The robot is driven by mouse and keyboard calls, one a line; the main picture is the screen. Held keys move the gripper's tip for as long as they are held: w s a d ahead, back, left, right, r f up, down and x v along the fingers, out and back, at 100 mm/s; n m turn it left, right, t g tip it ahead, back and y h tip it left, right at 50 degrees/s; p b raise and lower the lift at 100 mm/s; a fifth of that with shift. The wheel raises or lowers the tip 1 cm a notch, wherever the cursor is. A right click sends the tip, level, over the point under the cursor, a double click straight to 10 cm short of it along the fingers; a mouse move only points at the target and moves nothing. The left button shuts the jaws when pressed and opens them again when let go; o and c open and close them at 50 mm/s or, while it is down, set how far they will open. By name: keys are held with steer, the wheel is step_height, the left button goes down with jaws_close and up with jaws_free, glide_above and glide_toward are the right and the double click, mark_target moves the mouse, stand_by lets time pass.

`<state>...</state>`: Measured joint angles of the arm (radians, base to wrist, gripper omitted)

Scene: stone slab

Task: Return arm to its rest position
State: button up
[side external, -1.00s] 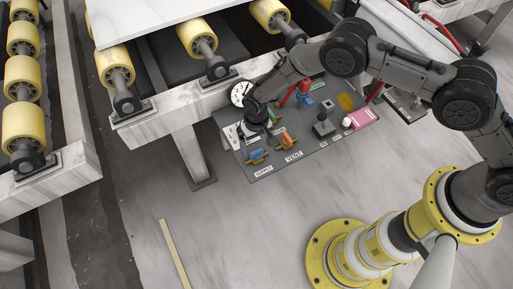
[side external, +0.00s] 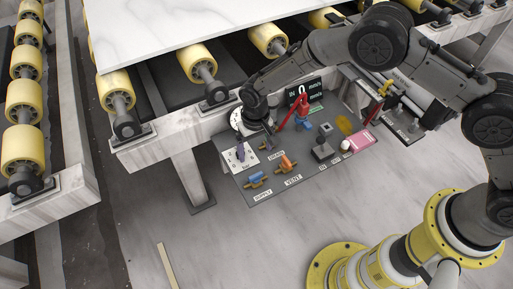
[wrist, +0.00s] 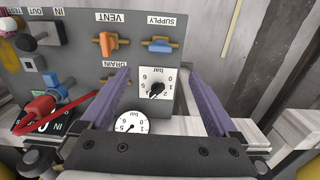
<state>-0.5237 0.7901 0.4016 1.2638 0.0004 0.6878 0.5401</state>
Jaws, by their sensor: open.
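My gripper (side external: 254,142) is over the back left of the grey control panel (side external: 327,167), below the stone slab (side external: 180,32). In the wrist view its two purple fingers (wrist: 155,72) are spread apart with nothing held between them. A square white gauge (wrist: 158,80) appears between them, on the panel beyond. The blue SUPPLY valve handle (wrist: 160,45) and orange VENT valve handle (wrist: 108,43) lie beyond the fingertips. The DRAIN valve is partly hidden by the left finger. A round gauge (wrist: 131,122) is partly cut off by the gripper body.
Yellow rollers (side external: 195,60) and a pale frame are close behind the gripper. The floor in front is mostly clear.

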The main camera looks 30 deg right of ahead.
steer(key=w+d+r+m+t, duration=0.1)
steer(key=d+r, duration=0.3)
steer(key=r, duration=0.5)
steer(key=w+d+r+t+y, duration=0.1)
steer(key=w+d+r+t, duration=0.15)
steer(key=r, duration=0.65)
steer(key=w+d+r+m+t, duration=0.1)
steer(key=d+r, duration=0.4)
steer(key=r, duration=0.3)
steer(key=s+d+r+t, duration=0.2)
steer(key=s+d+r, duration=0.6)
steer(key=s+r, duration=0.35)
steer(key=s+d+r, duration=0.3)
steer(key=s+d, duration=0.2)
steer(key=s, duration=0.5)
steer(key=s+d+f+n+h, duration=0.1)
steer(key=s+f+n, duration=0.1)
steer(key=s+f, duration=0.5)
steer(key=s+g, duration=0.1)
steer(key=s, duration=0.3)
steer(key=shift+s+d+f, duration=0.25)
steer(key=shift+s+f, duration=0.05)
steer(key=shift+f, duration=0.1)
